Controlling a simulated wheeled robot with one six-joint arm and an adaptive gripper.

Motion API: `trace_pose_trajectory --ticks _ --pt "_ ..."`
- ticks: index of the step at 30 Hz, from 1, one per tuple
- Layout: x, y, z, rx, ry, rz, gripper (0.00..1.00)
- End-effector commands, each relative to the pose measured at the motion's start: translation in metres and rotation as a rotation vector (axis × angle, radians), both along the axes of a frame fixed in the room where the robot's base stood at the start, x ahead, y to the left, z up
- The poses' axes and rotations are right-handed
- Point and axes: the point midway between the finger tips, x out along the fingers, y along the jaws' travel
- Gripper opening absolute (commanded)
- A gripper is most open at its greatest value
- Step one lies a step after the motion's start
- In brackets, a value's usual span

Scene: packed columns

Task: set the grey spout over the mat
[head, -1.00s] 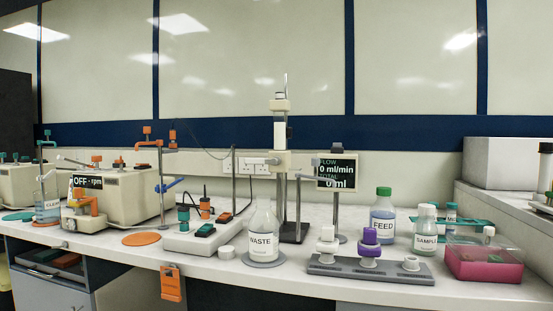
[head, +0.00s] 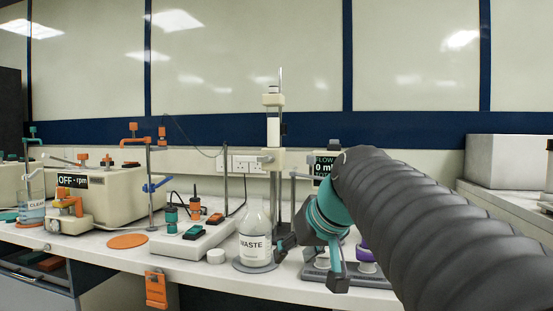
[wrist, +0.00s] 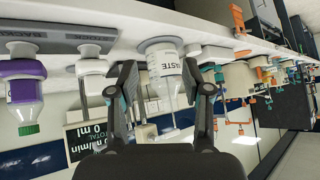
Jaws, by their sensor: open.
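My gripper (head: 310,266) is open and empty, its dark fingers apart, just right of the WASTE bottle (head: 255,240). In the wrist view, the WASTE bottle (wrist: 167,75) shows beyond and between the fingertips (wrist: 160,72). A round grey mat (head: 240,267) lies under that bottle on the bench; orange and teal mats also show. A thin grey horizontal tube (head: 300,176) by the flow display, behind the bottle, looks like the grey spout, but I cannot be sure.
A tall column stand (head: 274,150) rises behind the WASTE bottle. A white cap (head: 215,256) lies left of the bottle. An orange mat (head: 127,241) lies bare at left. An orange clip (head: 156,287) hangs on the bench edge.

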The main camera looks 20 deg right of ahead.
Motion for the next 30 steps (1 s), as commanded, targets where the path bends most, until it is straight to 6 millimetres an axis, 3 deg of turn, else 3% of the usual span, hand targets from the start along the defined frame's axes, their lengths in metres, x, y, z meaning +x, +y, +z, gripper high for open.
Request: trace_pose_trajectory --ticks 3,9,15,22,30 --pt "0.037 -0.036 0.055 0.003 -0.097 0.007 0.49" --pt "0.076 -0.095 0.137 -0.031 -0.263 0.043 0.49" --pt "0.089 -0.137 0.188 -0.085 -0.383 0.077 0.49" --pt "0.094 -0.151 0.204 -0.112 -0.428 0.095 0.49" --pt "0.128 -0.145 0.19 -0.111 -0.427 0.098 0.49"
